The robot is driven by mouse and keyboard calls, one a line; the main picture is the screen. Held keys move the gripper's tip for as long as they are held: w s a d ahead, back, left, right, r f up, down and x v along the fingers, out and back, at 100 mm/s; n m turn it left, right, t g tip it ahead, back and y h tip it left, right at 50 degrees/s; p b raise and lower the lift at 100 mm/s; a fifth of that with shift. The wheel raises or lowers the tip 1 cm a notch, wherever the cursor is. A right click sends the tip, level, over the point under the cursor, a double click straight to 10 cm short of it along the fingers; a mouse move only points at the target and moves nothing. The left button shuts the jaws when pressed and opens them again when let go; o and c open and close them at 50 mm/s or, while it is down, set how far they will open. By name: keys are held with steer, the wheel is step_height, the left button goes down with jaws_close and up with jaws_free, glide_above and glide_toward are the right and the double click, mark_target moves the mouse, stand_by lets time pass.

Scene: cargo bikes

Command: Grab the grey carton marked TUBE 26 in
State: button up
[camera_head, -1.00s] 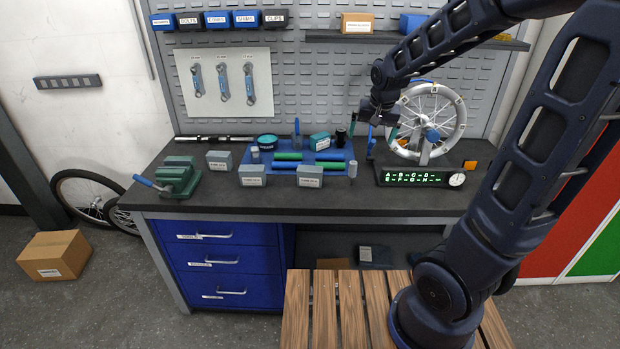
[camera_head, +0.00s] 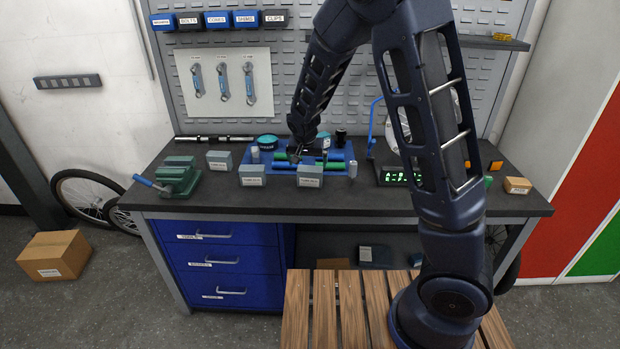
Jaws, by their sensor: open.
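Three small grey cartons with white labels stand on the dark bench: one at the left near the vise (camera_head: 219,160), one at the front left of the blue mat (camera_head: 252,175), and one at the front middle (camera_head: 310,176). Their label print is too small to read, so I cannot tell which is TUBE 26 in. My gripper (camera_head: 300,158) is low over the blue mat, behind and slightly left of the front middle carton. It is open and apart from the cartons; its fingertips are hard to make out.
A green vise (camera_head: 178,175) is at the left. A small tan box (camera_head: 517,185) sits at the right.

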mark_target(310, 177)
steer(key=shift+d+x, duration=0.2)
steer(key=shift+x, duration=5.2)
steer(key=c, duration=0.9)
